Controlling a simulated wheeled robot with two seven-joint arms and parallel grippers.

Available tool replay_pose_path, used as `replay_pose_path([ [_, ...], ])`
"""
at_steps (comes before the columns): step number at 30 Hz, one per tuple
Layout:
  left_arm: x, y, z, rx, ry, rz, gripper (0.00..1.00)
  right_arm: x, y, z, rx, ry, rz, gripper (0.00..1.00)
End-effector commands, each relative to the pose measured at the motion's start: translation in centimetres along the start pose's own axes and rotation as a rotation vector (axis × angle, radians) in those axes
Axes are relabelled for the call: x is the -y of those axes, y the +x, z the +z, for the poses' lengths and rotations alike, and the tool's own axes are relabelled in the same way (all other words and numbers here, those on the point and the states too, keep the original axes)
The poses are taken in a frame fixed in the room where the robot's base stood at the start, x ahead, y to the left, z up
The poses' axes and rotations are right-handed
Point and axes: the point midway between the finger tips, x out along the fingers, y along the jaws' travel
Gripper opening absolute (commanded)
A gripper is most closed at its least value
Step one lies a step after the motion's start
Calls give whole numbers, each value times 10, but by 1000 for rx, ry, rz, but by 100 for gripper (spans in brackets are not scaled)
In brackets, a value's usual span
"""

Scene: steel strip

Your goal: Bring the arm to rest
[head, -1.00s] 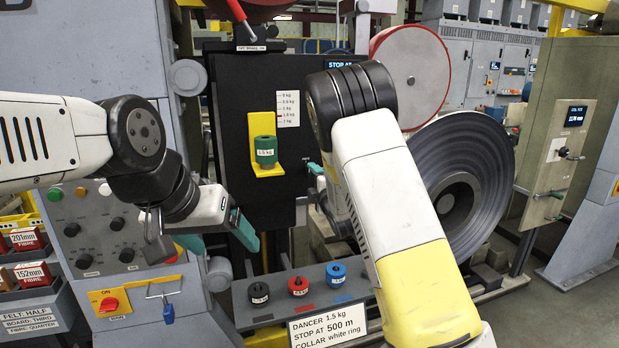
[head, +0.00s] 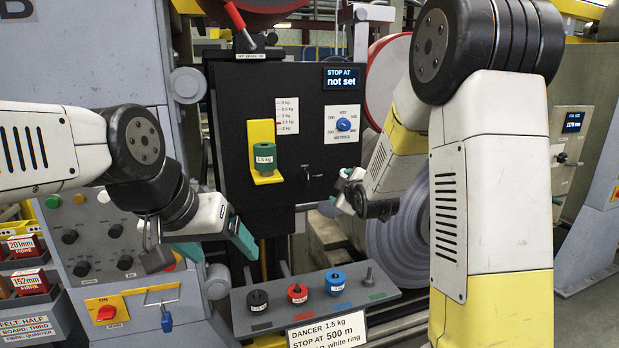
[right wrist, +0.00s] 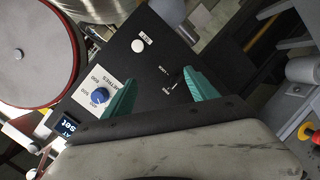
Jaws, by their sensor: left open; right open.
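My left gripper (head: 217,246) is open and empty in the head view, with its teal fingers in front of the grey control cabinet and left of the black panel (head: 230,100). My right arm (head: 490,190) is bent with its elbow high and hides part of the steel coil (head: 395,240). My right gripper (head: 338,206) is near the panel's lower right; its fingers are mostly hidden there. The right wrist view shows that gripper (right wrist: 162,96) open with nothing between its teal fingers, with the panel beyond them.
The panel has a blue knob (head: 344,124) and a display (head: 341,79) reading "STOP AT not set". A green 1.5 kg weight (head: 265,156) sits on a yellow holder (head: 261,133). Black, red and blue weights stand on a grey shelf (head: 350,300), beside a bare peg (head: 369,275).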

Motion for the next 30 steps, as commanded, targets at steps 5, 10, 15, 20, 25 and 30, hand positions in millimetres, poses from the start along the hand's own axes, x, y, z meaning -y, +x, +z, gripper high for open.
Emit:
replay_pose_path([
  [5, 0, 0, 0, 0, 0, 0, 80, -15, -70, 12, 115, 356, -131, 67],
  [10, 0, 0, 0, 0, 0, 0, 80, -9, -151, 16, 234, 647, -252, 67],
  [15, 0, 0, 0, 0, 0, 0, 80, 12, -240, 18, 381, 884, -347, 67],
  [20, 0, 0, 0, 0, 0, 0, 80, 37, -310, 21, 522, 1037, -392, 67],
  [25, 0, 0, 0, 0, 0, 0, 80, 55, -350, 24, 617, 1115, -406, 67],
  [30, 0, 0, 0, 0, 0, 0, 80, 59, -356, 25, 636, 1127, -409, 67],
])
